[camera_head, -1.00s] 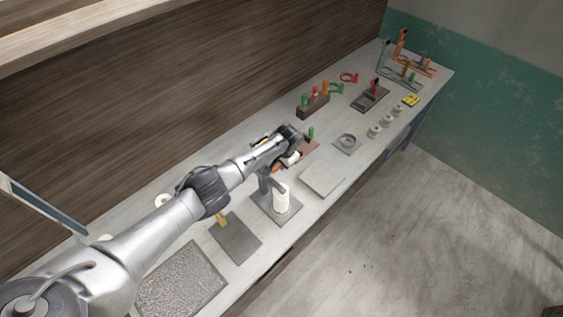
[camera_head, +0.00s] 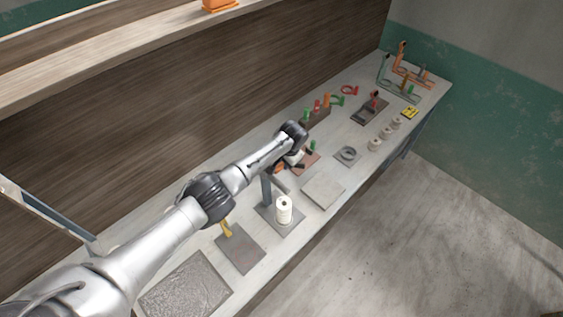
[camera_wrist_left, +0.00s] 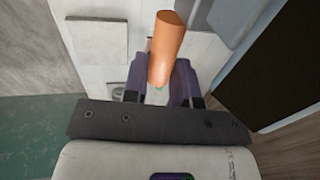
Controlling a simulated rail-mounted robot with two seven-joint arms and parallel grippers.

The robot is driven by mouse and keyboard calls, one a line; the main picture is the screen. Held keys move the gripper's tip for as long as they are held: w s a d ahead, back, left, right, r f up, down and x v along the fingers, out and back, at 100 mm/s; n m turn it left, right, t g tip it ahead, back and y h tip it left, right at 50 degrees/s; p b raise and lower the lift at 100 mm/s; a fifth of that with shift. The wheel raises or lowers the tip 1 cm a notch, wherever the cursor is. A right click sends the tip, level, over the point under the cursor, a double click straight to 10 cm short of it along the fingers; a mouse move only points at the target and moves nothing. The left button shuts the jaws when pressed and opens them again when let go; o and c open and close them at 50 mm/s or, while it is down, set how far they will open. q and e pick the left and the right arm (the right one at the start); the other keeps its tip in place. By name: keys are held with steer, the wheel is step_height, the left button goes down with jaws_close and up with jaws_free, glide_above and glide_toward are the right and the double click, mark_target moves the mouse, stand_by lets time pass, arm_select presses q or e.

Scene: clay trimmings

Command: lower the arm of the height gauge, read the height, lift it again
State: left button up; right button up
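The height gauge has a grey upright post (camera_head: 266,190) on a dark base plate (camera_head: 293,226). A white ribbed cylinder (camera_head: 284,212) stands upright on that plate. My left gripper (camera_head: 284,168) is by the top of the post, and the gauge's arm there is mostly hidden behind it. In the left wrist view an orange handle (camera_wrist_left: 166,48) lies between the purple fingers of my left gripper (camera_wrist_left: 160,88), which close against both its sides. The gauge arm stands clear above the cylinder. I cannot read a height. My right gripper is not in view.
A pale square slab (camera_head: 323,190) lies right of the gauge, and a dark plate (camera_head: 240,252) lies left of it. Farther along are a ring on a plate (camera_head: 347,154), several white spools (camera_head: 375,145) and a block with coloured handles (camera_head: 317,115). A shelf (camera_head: 120,45) runs above.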

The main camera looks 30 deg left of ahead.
arm_select(q)
steer(key=o, duration=0.4)
steer(key=shift+r, duration=0.15)
steer(key=shift+o, duration=0.2)
step_height(320, 180, up, 14)
steer(key=d+b, duration=0.1)
steer(key=d, duration=0.1)
steer(key=shift+s+d+f, duration=0.2)
steer(key=shift+d, duration=0.15)
